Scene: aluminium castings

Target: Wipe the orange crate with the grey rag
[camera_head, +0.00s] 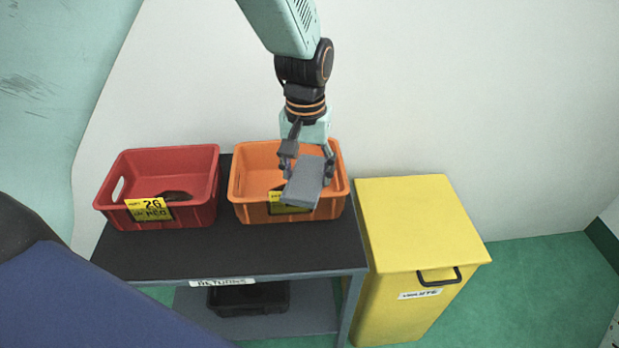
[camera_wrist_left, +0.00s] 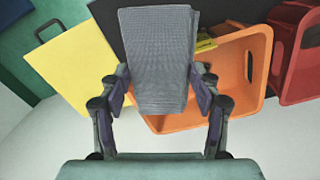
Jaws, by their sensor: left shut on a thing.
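The orange crate (camera_head: 256,163) stands on the dark table top, to the right of a red crate. It also shows in the left wrist view (camera_wrist_left: 240,75), partly hidden behind the rag. The grey rag (camera_head: 303,185) is a flat, folded block. My left gripper (camera_head: 308,165) is shut on the grey rag and holds it over the right part of the orange crate, in front of its yellow label. In the left wrist view the rag (camera_wrist_left: 157,55) sits between the two fingers (camera_wrist_left: 158,90). I cannot tell whether the rag touches the crate. My right gripper is not in view.
The red crate (camera_head: 112,190) with a dark object inside stands left on the table (camera_head: 300,250). A yellow lidded bin (camera_head: 415,220) stands close to the table's right side. A black tray (camera_head: 250,298) sits on the lower shelf. The wall is behind.

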